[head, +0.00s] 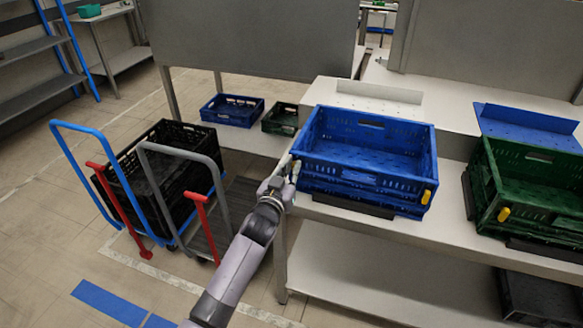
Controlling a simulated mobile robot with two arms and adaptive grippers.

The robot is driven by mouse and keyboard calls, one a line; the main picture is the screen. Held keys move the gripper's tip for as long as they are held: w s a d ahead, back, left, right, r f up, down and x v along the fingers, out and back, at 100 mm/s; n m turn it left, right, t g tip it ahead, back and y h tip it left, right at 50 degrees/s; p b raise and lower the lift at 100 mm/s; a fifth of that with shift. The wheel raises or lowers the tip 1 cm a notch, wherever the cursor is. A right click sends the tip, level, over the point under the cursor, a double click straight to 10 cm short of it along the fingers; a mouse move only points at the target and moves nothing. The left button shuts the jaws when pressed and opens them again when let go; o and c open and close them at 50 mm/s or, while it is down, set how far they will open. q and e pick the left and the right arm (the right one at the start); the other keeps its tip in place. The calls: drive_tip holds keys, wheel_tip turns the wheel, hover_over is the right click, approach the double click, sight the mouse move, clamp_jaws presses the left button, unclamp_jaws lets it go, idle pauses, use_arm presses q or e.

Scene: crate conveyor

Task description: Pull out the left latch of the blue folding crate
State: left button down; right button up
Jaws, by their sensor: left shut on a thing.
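The blue folding crate (362,178) stands unfolded and empty on the white conveyor table. A yellow latch (427,197) shows at the right end of its front. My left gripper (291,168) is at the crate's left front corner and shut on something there. The left latch is hidden behind the gripper's fingers, so its position cannot be seen. My right gripper is not in view.
A green crate (530,190) stands to the right on the same table (375,229). Trolleys with blue and grey handles, one carrying a black crate (168,145), stand to the left. Smaller blue (232,112) and green (280,120) crates sit behind.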

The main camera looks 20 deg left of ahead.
use_arm(q)
drive_tip(key=shift+s+p, duration=0.45)
drive_tip(key=shift+s, duration=0.4)
drive_tip(key=c, duration=1.6)
unclamp_jaws()
drive_tip(key=shift+c, duration=0.2)
drive_tip(key=s, duration=1.2)
drive_tip(key=shift+a, duration=0.25)
drive_tip(key=shift+f, duration=0.1)
drive_tip(key=s+f+g, duration=0.3)
drive_tip(key=s+f, duration=0.2)
drive_tip(key=f, duration=0.7)
drive_tip(key=s+f+m+g, duration=0.1)
drive_tip(key=s+f+g, duration=0.3)
drive_tip(key=f, duration=0.9)
drive_tip(key=s+f+g, duration=0.2)
drive_tip(key=s+f, duration=0.4)
drive_tip(key=f, duration=0.6)
drive_tip(key=s+a+f+g, duration=0.1)
drive_tip(key=s+f+g, duration=0.1)
drive_tip(key=s+f, duration=0.4)
drive_tip(key=s+a+f+g, duration=0.1)
drive_tip(key=s+f+g, duration=0.2)
drive_tip(key=s, duration=1.2)
drive_tip(key=s+a+f+m+g, duration=0.1)
drive_tip(key=s+f+g, duration=0.2)
drive_tip(key=s+f, duration=0.5)
drive_tip(key=s, duration=0.3)
drive_tip(key=shift+f+y, duration=0.3)
